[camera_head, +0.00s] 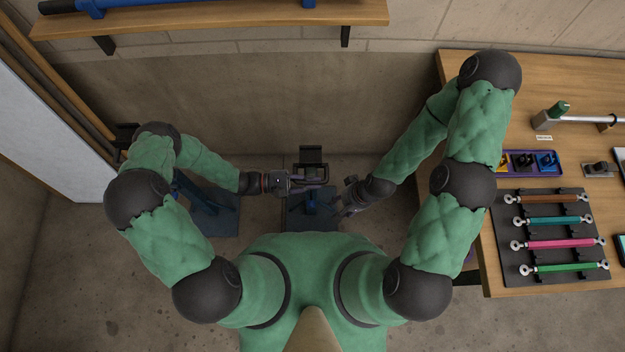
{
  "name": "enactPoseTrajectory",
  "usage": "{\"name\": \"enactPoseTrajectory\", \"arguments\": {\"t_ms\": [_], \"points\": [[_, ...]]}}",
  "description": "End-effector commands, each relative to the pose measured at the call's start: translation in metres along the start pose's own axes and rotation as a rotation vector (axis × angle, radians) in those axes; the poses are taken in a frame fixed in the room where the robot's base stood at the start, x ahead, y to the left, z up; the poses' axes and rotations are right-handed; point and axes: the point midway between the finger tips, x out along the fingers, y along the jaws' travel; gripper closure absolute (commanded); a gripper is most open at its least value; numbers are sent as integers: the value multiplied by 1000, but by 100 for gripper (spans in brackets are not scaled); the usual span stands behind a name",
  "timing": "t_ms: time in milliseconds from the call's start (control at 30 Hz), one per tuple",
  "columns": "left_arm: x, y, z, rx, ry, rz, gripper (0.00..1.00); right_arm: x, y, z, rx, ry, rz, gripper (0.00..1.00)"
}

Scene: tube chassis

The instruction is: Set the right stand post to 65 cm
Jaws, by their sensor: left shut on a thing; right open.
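The right stand has a blue base plate (297,218) on the floor in front of me, with a blue upright on it. A dark head piece (311,155) sits at the top of its post, seen from above. My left gripper (294,182) reaches in from the left and is shut on the right stand post, just below the head piece. The exact grip is small and partly hidden. My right gripper (344,200) is open, just right of the stand and lower in the picture. I cannot tell whether it touches the stand. No height scale is readable.
A second blue stand (213,212) stands to the left, partly under my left arm. A wooden workbench (470,262) at right holds a dark rack (513,270) of coloured rods and a purple tray (528,174). A wooden shelf (220,20) is on the back wall. A pale panel (50,130) leans left.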

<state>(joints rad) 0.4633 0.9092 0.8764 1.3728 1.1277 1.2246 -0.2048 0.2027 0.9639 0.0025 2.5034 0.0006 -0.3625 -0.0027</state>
Motion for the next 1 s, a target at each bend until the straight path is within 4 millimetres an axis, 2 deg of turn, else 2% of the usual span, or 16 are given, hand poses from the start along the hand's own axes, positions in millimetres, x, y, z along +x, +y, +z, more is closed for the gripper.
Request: {"name": "enactPoseTrajectory", "arguments": {"t_ms": [33,133,167,200,233,533,667,767,1000], "points": [[0,-2,-6,-1,17,-2,100,1,0,0,0,0,0,50],[0,-2,-6,-2,17,-2,100,1,0,0,0,0,0,50],[0,-2,-6,-2,17,-2,76,1,0,0,0,1,0,50],[0,-2,-6,-2,16,-2,65,1,0,0,0,1,0,50],[0,-2,-6,-2,16,-2,61,1,0,0,0,1,0,50],[0,-1,-4,-1,13,-2,61,1,0,0,0,1,0,50],[-8,0,-4,0,13,1,61,0,0,0,0,1,0,50],[-22,0,-4,0,15,3,61,0,0,0,0,1,0,50],[-69,0,-4,0,15,4,61,0,0,0,0,0,0,50]]}}
